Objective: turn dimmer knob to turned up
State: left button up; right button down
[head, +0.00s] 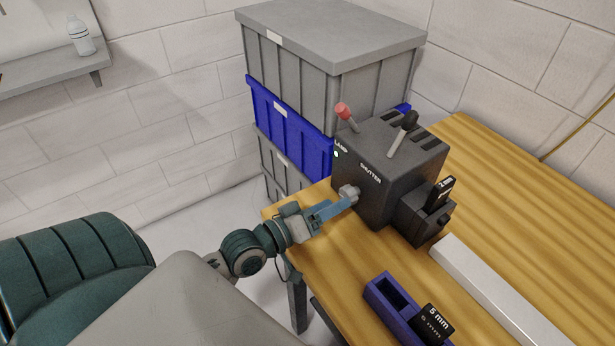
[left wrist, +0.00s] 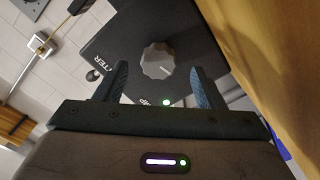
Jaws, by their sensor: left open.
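The dimmer knob (head: 348,191) is a light grey, fluted knob on the left-facing front of a dark grey box (head: 385,160) marked LAMP and SHUTTER. In the left wrist view the knob (left wrist: 157,60) has a pale pointer line on its face. My left gripper (head: 338,206) is at the knob. In the left wrist view its two fingers are open (left wrist: 159,72), one on each side of the knob, with visible gaps. Whether the fingertips reach past the knob's face is hard to tell. A small green light (left wrist: 166,102) glows on the box. My right gripper is not in view.
The box has a red-tipped lever (head: 344,111) and a black-tipped lever (head: 406,123) on top. A white bar (head: 495,287) and a blue holder (head: 380,300) with a 5 mm block (head: 433,323) lie nearer on the wooden table (head: 350,265). Stacked crates (head: 330,75) stand behind.

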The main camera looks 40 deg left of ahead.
pick_arm(q)
jog(key=p+v, duration=0.2)
jog(key=v, duration=0.3)
jog(key=shift+r, duration=0.15)
jog(key=shift+s+a+p, duration=0.2)
jog(key=shift+s+p, duration=0.25)
jog(key=shift+s, duration=0.2)
